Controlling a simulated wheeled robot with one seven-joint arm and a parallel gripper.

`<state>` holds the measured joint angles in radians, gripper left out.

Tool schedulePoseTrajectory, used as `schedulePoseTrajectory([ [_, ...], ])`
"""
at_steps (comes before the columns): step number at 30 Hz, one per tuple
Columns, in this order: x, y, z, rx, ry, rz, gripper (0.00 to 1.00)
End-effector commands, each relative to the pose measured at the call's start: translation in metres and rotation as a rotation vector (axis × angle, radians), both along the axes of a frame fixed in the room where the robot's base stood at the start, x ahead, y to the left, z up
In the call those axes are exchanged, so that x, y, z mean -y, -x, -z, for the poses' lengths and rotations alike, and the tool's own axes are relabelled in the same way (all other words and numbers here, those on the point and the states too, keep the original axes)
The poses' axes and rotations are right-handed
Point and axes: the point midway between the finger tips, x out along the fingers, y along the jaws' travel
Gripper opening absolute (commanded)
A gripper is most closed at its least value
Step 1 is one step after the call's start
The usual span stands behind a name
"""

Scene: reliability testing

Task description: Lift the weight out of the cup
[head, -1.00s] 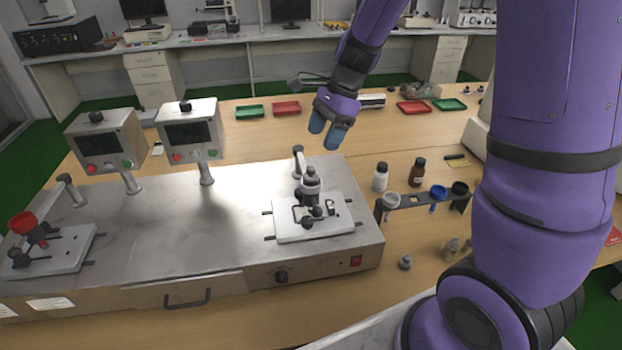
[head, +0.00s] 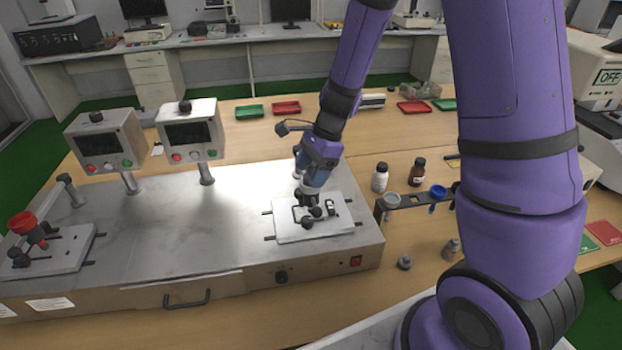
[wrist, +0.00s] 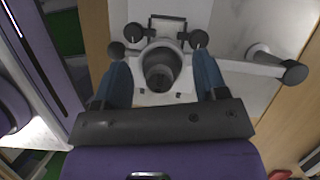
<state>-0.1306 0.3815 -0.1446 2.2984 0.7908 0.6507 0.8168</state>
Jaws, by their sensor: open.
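The cup (wrist: 144,60) shows in the wrist view as a grey ring on the right-hand white test plate (head: 288,230). The weight (wrist: 159,78) is a dark, round piece inside the ring. My gripper (head: 309,176) is over the cup, pointing down. Its two blue fingers are open, one on each side of the cup and weight in the wrist view (wrist: 161,68), with gaps visible. In the head view my gripper hides most of the cup and weight.
Dark clamp knobs (head: 308,223) stand in front of the cup. A grey post with a round end (wrist: 293,73) stands beside it. A cup rack (head: 410,200) and bottles (head: 380,177) are to the right.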

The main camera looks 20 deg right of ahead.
Motion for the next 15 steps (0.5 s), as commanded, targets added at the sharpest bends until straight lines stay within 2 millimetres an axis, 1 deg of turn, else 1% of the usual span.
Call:
schedulePoseTrajectory([
  [3,0.0000,0.0000,-0.0003,0.000,0.000,0.000,0.66],
  [8,0.0001,0.0000,-0.0004,0.000,0.000,0.000,0.29],
  [9,0.0001,0.0000,-0.0004,0.000,0.000,0.000,0.20],
  [11,0.0001,0.0001,-0.0004,0.000,0.000,0.000,0.07],
  [15,0.0000,-0.0001,-0.0006,0.000,0.000,0.000,0.06],
])
